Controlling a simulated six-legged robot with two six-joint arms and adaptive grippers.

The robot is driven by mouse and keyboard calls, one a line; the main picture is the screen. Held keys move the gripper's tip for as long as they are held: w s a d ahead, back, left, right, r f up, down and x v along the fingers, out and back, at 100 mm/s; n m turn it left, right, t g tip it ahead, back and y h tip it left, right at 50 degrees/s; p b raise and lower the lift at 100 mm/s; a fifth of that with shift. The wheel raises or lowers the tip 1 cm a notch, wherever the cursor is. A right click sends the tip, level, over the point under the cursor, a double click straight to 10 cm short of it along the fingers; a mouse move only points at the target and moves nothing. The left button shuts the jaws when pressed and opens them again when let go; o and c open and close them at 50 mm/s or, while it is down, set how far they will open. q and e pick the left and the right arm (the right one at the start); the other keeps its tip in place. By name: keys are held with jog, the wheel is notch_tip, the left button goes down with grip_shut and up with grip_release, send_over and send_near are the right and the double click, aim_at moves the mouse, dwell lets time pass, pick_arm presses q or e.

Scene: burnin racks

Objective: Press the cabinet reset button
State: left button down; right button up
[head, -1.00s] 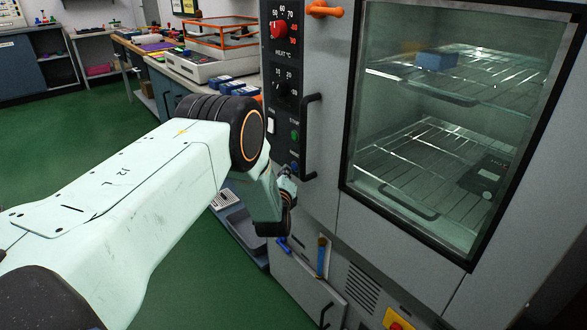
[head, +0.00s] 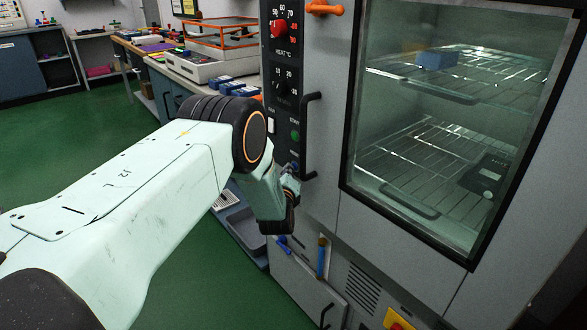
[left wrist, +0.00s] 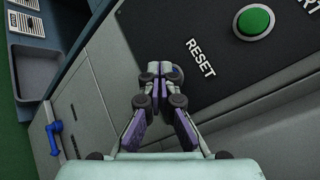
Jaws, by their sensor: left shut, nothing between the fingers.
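The cabinet's black control panel (head: 283,110) carries the green START button (head: 295,135) and, below it, the blue reset button (head: 294,166). My left gripper (head: 291,180) is shut and empty, just in front of the panel's lower end, by the reset button. In the left wrist view, the shut fingertips (left wrist: 159,74) lie over the panel's edge beside the RESET label (left wrist: 200,57). A bluish bit of the button (left wrist: 175,72) shows behind the fingertips, which hide most of it. I cannot tell whether they touch it. My right gripper is not in view.
A black door handle (head: 309,135) stands out close to the right of the buttons. The glass door (head: 440,120) is shut, with wire shelves behind it. Blue valve handles (head: 321,257) sit below. A bench (head: 150,68) stands at the left; green floor is open there.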

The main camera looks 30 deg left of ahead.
pick_arm(q)
jog(key=shift+w+d, duration=0.1)
jog(key=shift+w, duration=0.05)
dwell(0.5)
jog(key=shift+s+a+p, duration=0.35)
jog(key=shift+s+p, duration=0.3)
jog(key=shift+s, duration=0.15)
jog(key=s+p, duration=0.1)
jog(key=s+a+p, duration=0.1)
jog(key=s, duration=0.1)
jog(key=s+a+p, duration=0.1)
jog(key=shift+s+p, duration=0.3)
jog(key=shift+p, duration=0.05)
dwell(0.7)
